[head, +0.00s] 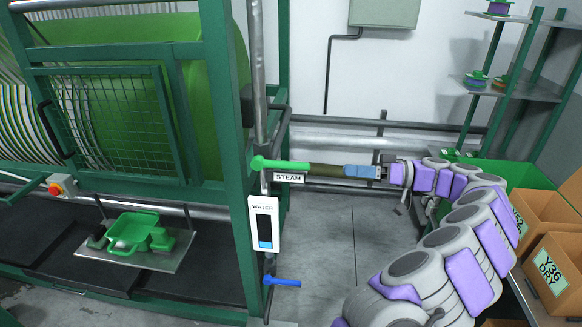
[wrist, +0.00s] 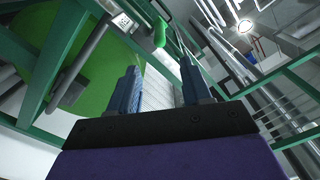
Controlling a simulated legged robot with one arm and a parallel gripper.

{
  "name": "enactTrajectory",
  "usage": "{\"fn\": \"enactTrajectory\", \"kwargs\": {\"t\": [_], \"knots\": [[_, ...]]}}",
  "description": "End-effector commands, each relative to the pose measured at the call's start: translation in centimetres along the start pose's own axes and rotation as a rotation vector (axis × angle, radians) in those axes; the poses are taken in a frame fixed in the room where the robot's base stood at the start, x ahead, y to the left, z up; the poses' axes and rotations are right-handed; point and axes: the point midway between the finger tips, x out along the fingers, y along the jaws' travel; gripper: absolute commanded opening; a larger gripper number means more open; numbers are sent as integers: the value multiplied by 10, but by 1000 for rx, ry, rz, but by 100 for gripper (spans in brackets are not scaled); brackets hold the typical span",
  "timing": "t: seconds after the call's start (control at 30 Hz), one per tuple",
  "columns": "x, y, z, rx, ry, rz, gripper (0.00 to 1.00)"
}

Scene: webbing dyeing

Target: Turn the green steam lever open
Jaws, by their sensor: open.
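The green steam lever (head: 282,164) lies roughly horizontal in the head view, pointing right from the vertical pipe, just above the STEAM label (head: 289,178). In the wrist view a green handle end, apparently this lever (wrist: 160,33), shows beyond my fingers near the top. My gripper (head: 346,170) is to the right of the lever, with its blue part apart from the lever's end. In the wrist view my gripper (wrist: 160,66) has its two blue fingers spread with nothing held. The exact depth between the fingers and the lever cannot be told.
A blue lever (head: 282,282) and a WATER gauge (head: 264,226) are below on the green machine frame (head: 225,130). A tray (head: 128,247) with green items is at left. Cardboard boxes (head: 555,270) stand at right. Grey floor (head: 330,235) is clear between.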

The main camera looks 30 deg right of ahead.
Motion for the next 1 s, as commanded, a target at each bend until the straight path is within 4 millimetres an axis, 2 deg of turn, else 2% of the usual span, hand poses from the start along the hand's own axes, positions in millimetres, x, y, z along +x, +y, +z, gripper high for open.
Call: {"fn": "enactTrajectory", "kwargs": {"t": [0.27, 0.47, 0.8, 1.0], "knots": [[23, 0, 1, 3, 1, -5, 48], [54, -3, 2, 1, -3, -4, 48], [117, 0, 3, 5, -2, -6, 48], [146, 0, 3, 4, -2, -4, 48]]}}
